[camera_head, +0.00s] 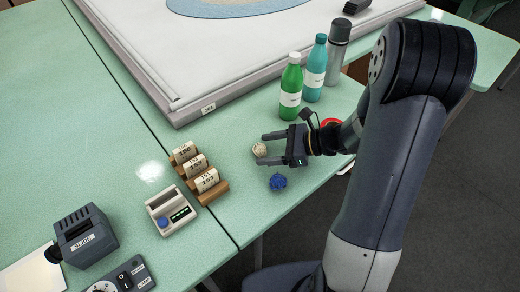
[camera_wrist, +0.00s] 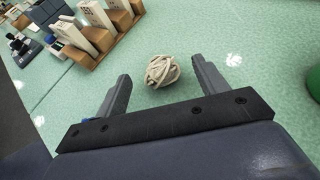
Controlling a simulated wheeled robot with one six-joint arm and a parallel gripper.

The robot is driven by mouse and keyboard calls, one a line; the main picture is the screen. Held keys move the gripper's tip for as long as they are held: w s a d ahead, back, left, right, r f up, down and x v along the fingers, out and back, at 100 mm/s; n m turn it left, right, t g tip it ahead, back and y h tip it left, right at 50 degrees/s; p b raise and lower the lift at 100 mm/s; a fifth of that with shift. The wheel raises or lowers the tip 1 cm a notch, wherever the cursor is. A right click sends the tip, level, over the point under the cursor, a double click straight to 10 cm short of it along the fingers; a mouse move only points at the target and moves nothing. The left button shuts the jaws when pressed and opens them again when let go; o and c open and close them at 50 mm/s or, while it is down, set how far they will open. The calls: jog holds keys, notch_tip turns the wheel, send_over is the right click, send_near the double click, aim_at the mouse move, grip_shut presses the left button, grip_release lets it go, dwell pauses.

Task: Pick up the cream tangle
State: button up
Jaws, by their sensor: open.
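The cream tangle (camera_head: 259,150) is a small ball of wound strands on the green table.
A blue tangle (camera_head: 278,182) lies just below my gripper. A wooden rack (camera_head: 214,192) with numbered cream blocks stands to the left, beside a small device (camera_head: 170,211). Green (camera_head: 291,88), teal (camera_head: 315,70) and grey (camera_head: 337,52) bottles stand behind. Bare table lies between rack and tangle.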

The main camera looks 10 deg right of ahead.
jog(key=shift+x, duration=1.2)
jog(key=shift+c, duration=0.3)
jog(key=c, duration=1)
